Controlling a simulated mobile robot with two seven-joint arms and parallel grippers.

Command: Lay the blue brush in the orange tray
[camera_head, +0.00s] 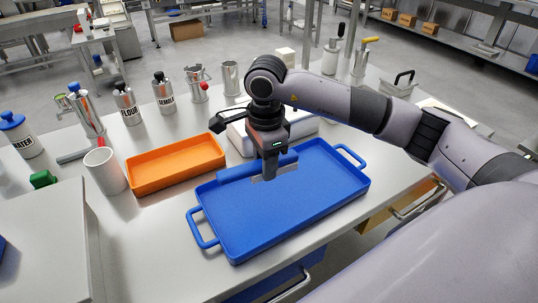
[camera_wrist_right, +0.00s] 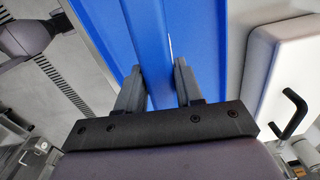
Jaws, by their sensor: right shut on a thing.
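The blue brush (camera_head: 235,169) is a long blue bar along the far side of the blue tray (camera_head: 280,215). My right gripper (camera_head: 274,176) points down over that tray and is shut on the brush. In the right wrist view the brush (camera_wrist_right: 152,45) runs between the two fingers of the gripper (camera_wrist_right: 158,90). I cannot tell whether the brush touches the blue tray. The orange tray (camera_head: 176,166) is empty and stands left of the blue tray. My left gripper is not in view.
A white mug (camera_head: 104,172) stands close to the orange tray's left end. Flour (camera_head: 127,104) and semola (camera_head: 163,92) bottles and metal canisters line up behind it. A white block (camera_head: 240,138) lies behind the blue tray, beside my gripper.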

